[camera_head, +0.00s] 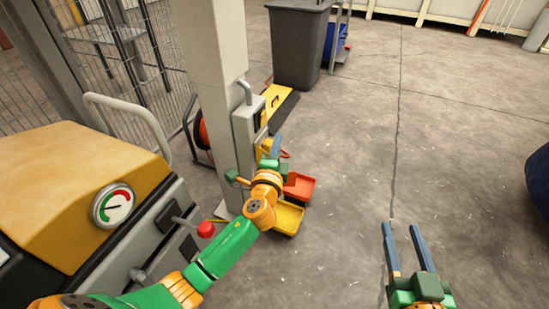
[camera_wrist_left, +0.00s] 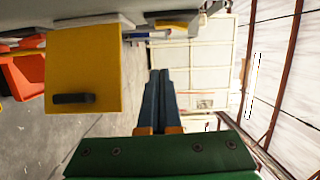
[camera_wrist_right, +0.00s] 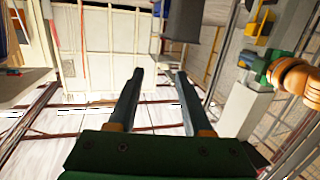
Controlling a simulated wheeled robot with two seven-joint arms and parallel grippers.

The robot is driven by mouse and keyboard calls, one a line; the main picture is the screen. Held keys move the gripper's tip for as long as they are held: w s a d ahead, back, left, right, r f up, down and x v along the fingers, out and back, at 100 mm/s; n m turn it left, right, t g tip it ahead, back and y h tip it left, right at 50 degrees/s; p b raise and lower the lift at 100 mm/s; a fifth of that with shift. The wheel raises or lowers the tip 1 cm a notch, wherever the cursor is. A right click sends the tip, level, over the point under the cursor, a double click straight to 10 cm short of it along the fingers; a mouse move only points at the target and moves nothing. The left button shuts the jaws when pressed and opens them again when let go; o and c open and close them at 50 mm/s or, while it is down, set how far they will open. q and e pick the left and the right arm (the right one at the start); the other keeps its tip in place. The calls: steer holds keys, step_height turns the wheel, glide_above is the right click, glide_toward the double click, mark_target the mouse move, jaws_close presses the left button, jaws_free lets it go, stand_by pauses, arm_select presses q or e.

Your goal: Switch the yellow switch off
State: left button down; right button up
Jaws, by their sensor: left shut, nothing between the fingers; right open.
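A yellow square panel with a dark bar-shaped handle (camera_wrist_left: 72,98) fills the left of the left wrist view. In the head view a yellow panel with a dark handle (camera_head: 276,99) sticks out beside a grey box on the pillar. It looks like the yellow switch's housing, but I cannot tell its on or off position. My left gripper (camera_head: 276,146) is shut and empty, just in front of and below the panel; its fingers (camera_wrist_left: 158,72) sit to the right of the panel, apart from it. My right gripper (camera_head: 402,226) is open and empty over the floor, far from the panel.
The grey pillar (camera_head: 213,60) carries the grey box (camera_head: 244,127). Red (camera_head: 299,186) and yellow (camera_head: 287,217) bins sit low beside it. A yellow machine (camera_head: 75,170) with a gauge and red-knobbed lever stands at left. A dark bin (camera_head: 298,45) stands behind.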

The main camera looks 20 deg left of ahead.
arm_select(q)
steer(key=p+v, duration=0.1)
steer(key=v, duration=0.5)
steer(key=shift+s, duration=0.2)
arm_select(e)
steer(key=s+d+f+g+h, duration=0.1)
steer(key=s+f+g, duration=0.3)
steer(key=f, duration=0.5)
steer(key=shift+d+g+h, duration=0.4)
steer(key=shift+d+g, duration=0.1)
steer(key=shift+g, duration=0.4)
